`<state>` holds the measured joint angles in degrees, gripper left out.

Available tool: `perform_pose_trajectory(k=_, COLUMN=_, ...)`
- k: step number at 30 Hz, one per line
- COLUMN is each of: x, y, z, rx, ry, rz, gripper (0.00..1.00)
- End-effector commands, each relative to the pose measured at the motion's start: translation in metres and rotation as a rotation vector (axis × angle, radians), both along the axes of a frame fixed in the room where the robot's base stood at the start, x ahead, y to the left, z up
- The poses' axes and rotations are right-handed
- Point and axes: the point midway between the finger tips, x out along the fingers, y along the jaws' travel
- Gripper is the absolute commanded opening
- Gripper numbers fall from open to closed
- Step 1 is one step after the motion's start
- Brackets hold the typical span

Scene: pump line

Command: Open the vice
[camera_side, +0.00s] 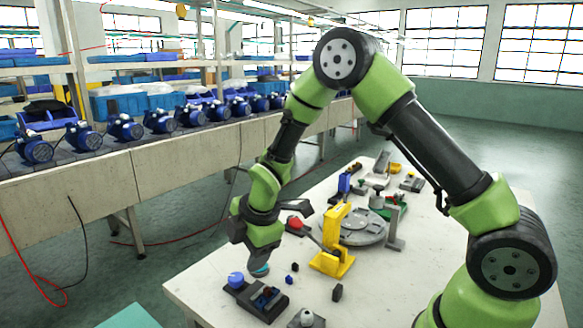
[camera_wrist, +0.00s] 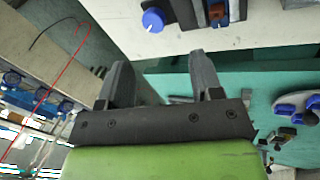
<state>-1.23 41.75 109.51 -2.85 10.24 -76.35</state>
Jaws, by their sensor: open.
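The vice (camera_side: 267,301) is a small dark unit near the table's front left corner in the side view. It has a blue round knob (camera_side: 236,279) at its left end and holds a blue and orange-brown piece. In the wrist view the blue knob (camera_wrist: 153,20) and the vice's grey jaws (camera_wrist: 195,14) show at the top. My gripper (camera_wrist: 160,62) is open and empty, its two dark fingers apart. In that picture the fingers lie below the knob, with a clear gap. My wrist hangs above the vice in the side view, where the fingertips are hard to make out.
A yellow toggle clamp (camera_side: 332,245) with a red handle tip (camera_side: 295,223) stands right of my wrist, beside a grey round plate (camera_side: 365,226). Small dark blocks (camera_side: 337,293) lie on the table (camera_side: 200,270). A conveyor with blue pumps (camera_side: 125,126) runs behind.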

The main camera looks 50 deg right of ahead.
Motion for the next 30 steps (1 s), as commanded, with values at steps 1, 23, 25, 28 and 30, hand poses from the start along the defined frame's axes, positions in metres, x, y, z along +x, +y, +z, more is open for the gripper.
perform_pose_trajectory(k=1, x=0.000, y=-0.001, z=0.000, rx=0.049, ry=-0.001, rz=-0.114, gripper=0.60)
perform_pose_trajectory(k=23, x=0.024, y=-0.006, z=-0.047, rx=0.462, ry=0.003, rz=-1.084, gripper=0.60)
perform_pose_trajectory(k=25, x=0.030, y=-0.005, z=-0.059, rx=0.462, ry=0.003, rz=-1.084, gripper=0.60)
perform_pose_trajectory(k=28, x=0.037, y=-0.004, z=-0.079, rx=0.461, ry=0.004, rz=-1.083, gripper=0.60)
perform_pose_trajectory(k=30, x=0.043, y=-0.003, z=-0.093, rx=0.461, ry=0.004, rz=-1.082, gripper=0.60)
